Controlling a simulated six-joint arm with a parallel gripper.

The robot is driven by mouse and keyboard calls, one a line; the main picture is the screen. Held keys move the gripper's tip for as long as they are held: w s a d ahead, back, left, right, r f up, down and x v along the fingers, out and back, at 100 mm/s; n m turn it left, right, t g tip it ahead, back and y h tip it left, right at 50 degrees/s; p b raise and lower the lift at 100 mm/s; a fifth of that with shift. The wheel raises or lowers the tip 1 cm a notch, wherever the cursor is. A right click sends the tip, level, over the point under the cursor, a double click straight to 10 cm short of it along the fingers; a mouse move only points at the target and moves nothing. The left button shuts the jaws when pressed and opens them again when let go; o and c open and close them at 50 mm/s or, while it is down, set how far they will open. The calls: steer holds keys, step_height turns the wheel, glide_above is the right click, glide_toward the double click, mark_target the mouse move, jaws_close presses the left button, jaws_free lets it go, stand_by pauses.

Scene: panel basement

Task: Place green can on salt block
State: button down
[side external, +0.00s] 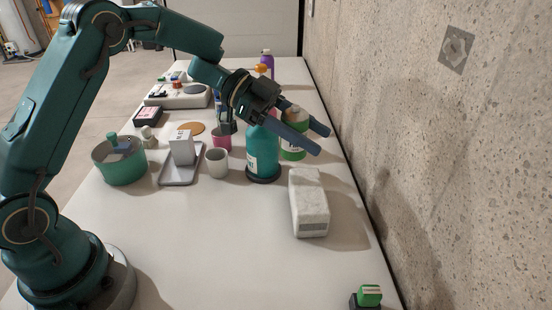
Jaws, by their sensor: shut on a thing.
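The green can (293,154) is light green with a pale label, right of the teal bottle. My gripper (325,141) reaches in from the upper left, its two long fingers on either side of the can. It is shut on the can, and the near finger hides the can's middle. I cannot tell whether the can's bottom touches the table. The salt block (309,204) is a whitish, rough, oblong block lying on the table, nearer the camera than the can. Its top is bare, and the can is apart from it.
A teal bottle (263,158) stands close left of the can. A grey cup (217,163), pink cup (222,138), tray (180,181) and green pot (119,164) stand farther left. A concrete wall (455,130) bounds the right. The front table is mostly clear, with a small green object (369,295) at the near right.

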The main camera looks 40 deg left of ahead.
steer(key=x, duration=0.4)
steer(key=shift+s+f, duration=0.3)
steer(key=shift+s, duration=0.05)
steer(key=shift+d+f, duration=0.1)
steer(key=shift+f, duration=1.95)
steer(key=shift+f, duration=0.15)
steer(key=shift+c, duration=1)
jaws_free()
